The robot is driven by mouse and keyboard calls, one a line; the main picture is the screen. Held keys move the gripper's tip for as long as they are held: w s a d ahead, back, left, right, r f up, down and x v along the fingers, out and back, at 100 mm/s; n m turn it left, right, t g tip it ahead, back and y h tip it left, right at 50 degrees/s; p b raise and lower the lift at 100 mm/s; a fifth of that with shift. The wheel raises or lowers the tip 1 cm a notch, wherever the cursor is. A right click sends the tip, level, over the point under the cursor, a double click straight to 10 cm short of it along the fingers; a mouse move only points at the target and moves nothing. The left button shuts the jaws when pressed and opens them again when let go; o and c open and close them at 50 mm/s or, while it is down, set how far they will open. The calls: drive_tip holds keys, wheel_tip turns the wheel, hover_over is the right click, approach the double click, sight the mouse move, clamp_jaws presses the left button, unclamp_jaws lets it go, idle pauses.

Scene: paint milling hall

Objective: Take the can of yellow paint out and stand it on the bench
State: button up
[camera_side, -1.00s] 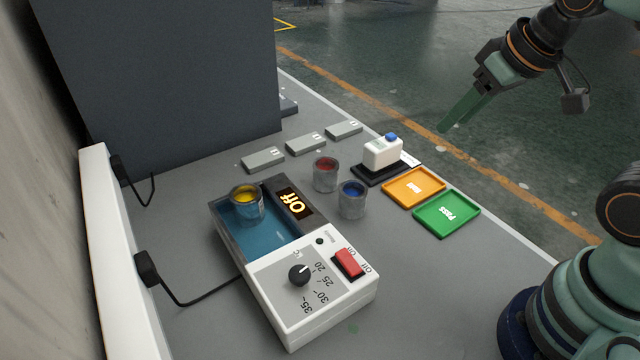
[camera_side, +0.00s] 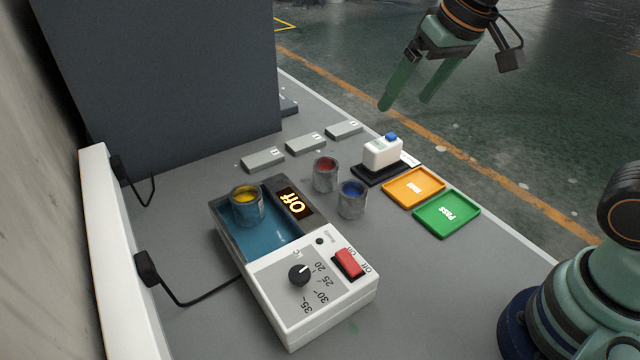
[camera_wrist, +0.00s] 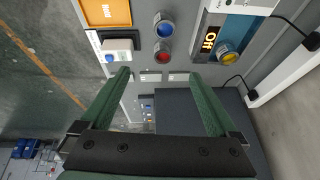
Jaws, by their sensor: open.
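The can of yellow paint (camera_side: 246,207) stands upright in the blue basin of the white bath unit (camera_side: 310,297), whose display reads "Off". In the wrist view the yellow can (camera_wrist: 228,56) is at the upper right, beyond the right finger. My gripper (camera_side: 405,102) is open and empty, high above the far right side of the bench (camera_side: 420,290), well away from the can. Its two green fingers also show wide apart in the wrist view (camera_wrist: 165,95).
A red paint can (camera_side: 325,175) and a blue paint can (camera_side: 352,200) stand right of the bath. Bare bench lies in front of the trays.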

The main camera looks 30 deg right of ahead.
drive_tip(key=w+a+g, duration=0.1)
drive_tip(key=w+a, duration=0.5)
drive_tip(key=a, duration=0.1)
drive_tip(key=m+g, duration=0.2)
hover_over(248, 199)
drive_tip(key=s, duration=0.4)
wheel_tip(248, 199, down, 16)
drive_tip(key=shift+w+a+f, duration=0.1)
drive_tip(key=shift+w+f, duration=0.2)
drive_tip(key=shift+f, duration=0.7)
drive_tip(key=shift+w+a+f, duration=0.15)
drive_tip(key=shift+w+f, duration=0.2)
drive_tip(key=shift+f, duration=0.6)
drive_tip(key=shift+w+a+f, duration=0.1)
drive_tip(key=shift+w+f, duration=0.2)
drive_tip(key=shift+f, duration=0.7)
drive_tip(key=c, duration=1.4)
drive_tip(key=shift+r, duration=0.1)
